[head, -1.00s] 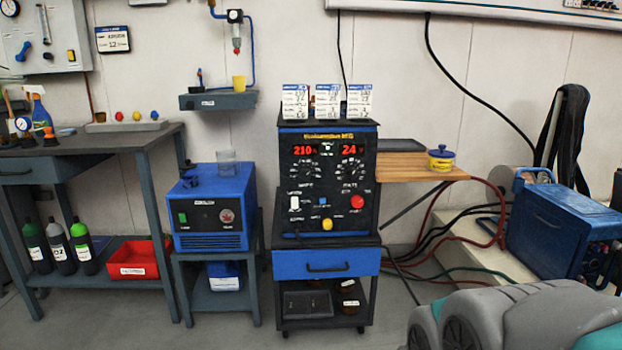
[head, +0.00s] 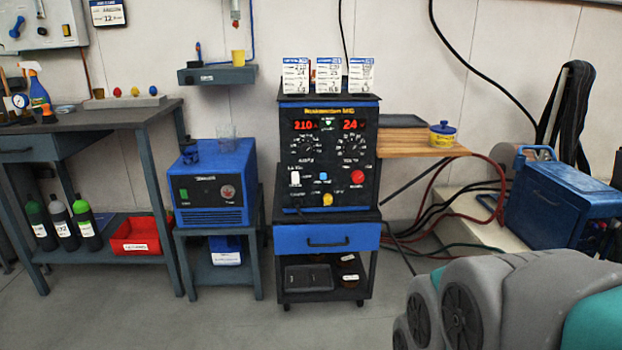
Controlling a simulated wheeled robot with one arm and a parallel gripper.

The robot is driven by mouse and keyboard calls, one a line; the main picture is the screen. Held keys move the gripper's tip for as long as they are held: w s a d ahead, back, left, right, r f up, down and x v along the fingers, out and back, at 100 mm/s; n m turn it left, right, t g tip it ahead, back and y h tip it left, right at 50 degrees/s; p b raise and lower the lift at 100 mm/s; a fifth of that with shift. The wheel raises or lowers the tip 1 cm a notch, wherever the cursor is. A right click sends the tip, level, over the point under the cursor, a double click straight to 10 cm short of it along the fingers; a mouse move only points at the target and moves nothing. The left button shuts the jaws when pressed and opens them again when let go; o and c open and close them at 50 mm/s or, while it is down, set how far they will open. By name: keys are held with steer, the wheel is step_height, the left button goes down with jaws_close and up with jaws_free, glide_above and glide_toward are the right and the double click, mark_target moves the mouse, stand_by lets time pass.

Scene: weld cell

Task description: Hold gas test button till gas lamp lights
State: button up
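The black welding machine (head: 328,150) stands on a blue-drawer cart in the middle of the head view. Its front has red displays reading 210 and 24, two dials, a white switch (head: 295,178), a small blue button (head: 323,176), a red button (head: 357,177) and a yellow knob or button (head: 327,199). The labels are too small to tell which control is the gas test button. A small greenish spot (head: 328,123) shows between the displays; I cannot tell whether it is the gas lamp or lit. My gripper is out of view; only grey and teal arm links show at bottom right.
A blue unit (head: 212,185) on a stand is left of the cart. A wooden side shelf (head: 420,146) with a blue-lidded pot (head: 442,134) juts out at right. Cables (head: 450,205) run to a blue machine (head: 562,202). The floor in front of the cart is clear.

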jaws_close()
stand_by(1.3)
